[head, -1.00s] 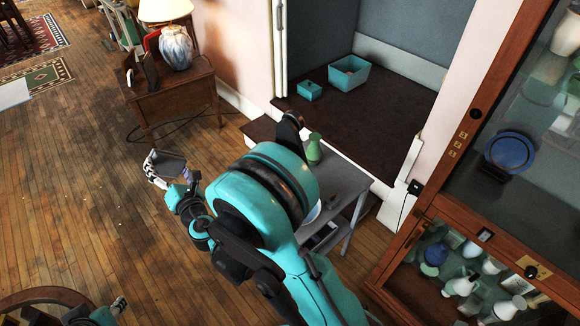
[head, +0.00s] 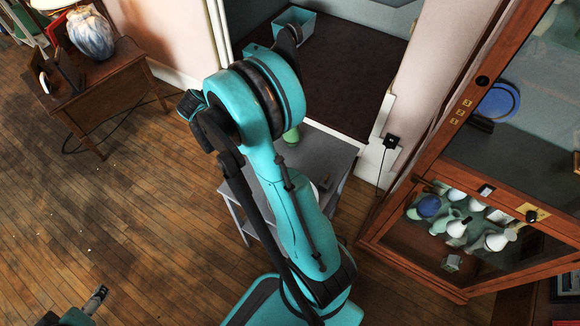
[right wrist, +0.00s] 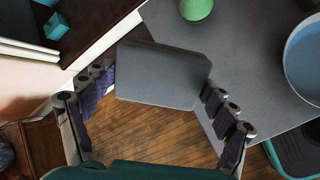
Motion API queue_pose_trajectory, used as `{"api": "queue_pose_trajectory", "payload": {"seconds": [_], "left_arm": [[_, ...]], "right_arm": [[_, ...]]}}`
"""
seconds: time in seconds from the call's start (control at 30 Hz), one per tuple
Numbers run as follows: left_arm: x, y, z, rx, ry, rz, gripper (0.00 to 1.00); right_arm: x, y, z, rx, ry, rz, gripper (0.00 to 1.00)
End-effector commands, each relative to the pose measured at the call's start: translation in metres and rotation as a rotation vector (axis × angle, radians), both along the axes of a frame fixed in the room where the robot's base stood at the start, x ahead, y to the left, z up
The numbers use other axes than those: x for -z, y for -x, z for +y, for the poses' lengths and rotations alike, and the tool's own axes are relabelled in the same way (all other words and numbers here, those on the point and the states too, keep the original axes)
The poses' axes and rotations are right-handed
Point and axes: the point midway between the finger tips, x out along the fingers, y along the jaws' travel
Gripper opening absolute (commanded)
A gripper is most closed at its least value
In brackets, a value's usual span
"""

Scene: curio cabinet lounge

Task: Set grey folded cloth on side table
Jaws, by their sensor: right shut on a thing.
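The grey folded cloth (right wrist: 160,75) is a flat dark-grey rectangle in the right wrist view. My right gripper (right wrist: 158,84) is shut on it, with a purple-padded finger at each side. The cloth is near the edge of the grey side table (right wrist: 243,45), partly over floor; whether it touches the top I cannot tell. In the head view the side table (head: 336,150) stands behind my right arm, which hides the cloth and right gripper. Part of my left gripper (head: 96,299) shows at the lower left; its opening is unclear.
A green vase (right wrist: 196,8) and a blue-inside bowl (right wrist: 305,62) stand on the side table. A glass cabinet (head: 450,215) is at right. A wooden table (head: 100,85) with a patterned lamp (head: 90,34) is at upper left. Teal boxes (head: 294,20) sit in the alcove.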

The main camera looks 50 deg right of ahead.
Motion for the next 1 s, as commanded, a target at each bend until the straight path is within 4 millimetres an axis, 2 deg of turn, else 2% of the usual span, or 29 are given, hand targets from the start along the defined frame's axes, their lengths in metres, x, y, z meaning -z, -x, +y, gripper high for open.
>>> {"api": "queue_pose_trajectory", "payload": {"seconds": [0.03,0.2,0.3,0.4,0.47,0.6,1.0], "left_arm": [[-0.003,0.000,0.000,0.000,0.000,0.000,0.83],[-0.007,0.000,0.000,0.000,0.000,0.000,0.83],[-0.010,0.000,0.000,0.000,0.000,0.000,0.83],[-0.012,0.000,0.000,0.000,0.000,0.000,0.83],[-0.012,0.000,0.000,0.000,0.000,0.000,0.83],[-0.006,0.000,0.000,0.000,0.000,0.000,0.83],[0.025,0.000,0.000,0.000,0.000,0.000,0.83]], "right_arm": [[0.009,0.023,-0.015,0.124,-0.085,0.001,0.39],[0.036,0.090,-0.022,0.455,-0.354,-0.063,0.39],[0.043,0.120,-0.013,0.592,-0.473,-0.121,0.39],[0.043,0.142,-0.001,0.681,-0.558,-0.172,0.39],[0.042,0.148,0.005,0.713,-0.591,-0.194,0.39],[0.051,0.143,0.019,0.727,-0.614,-0.208,0.39],[0.105,0.079,0.080,0.723,-0.612,-0.208,0.39]]}}
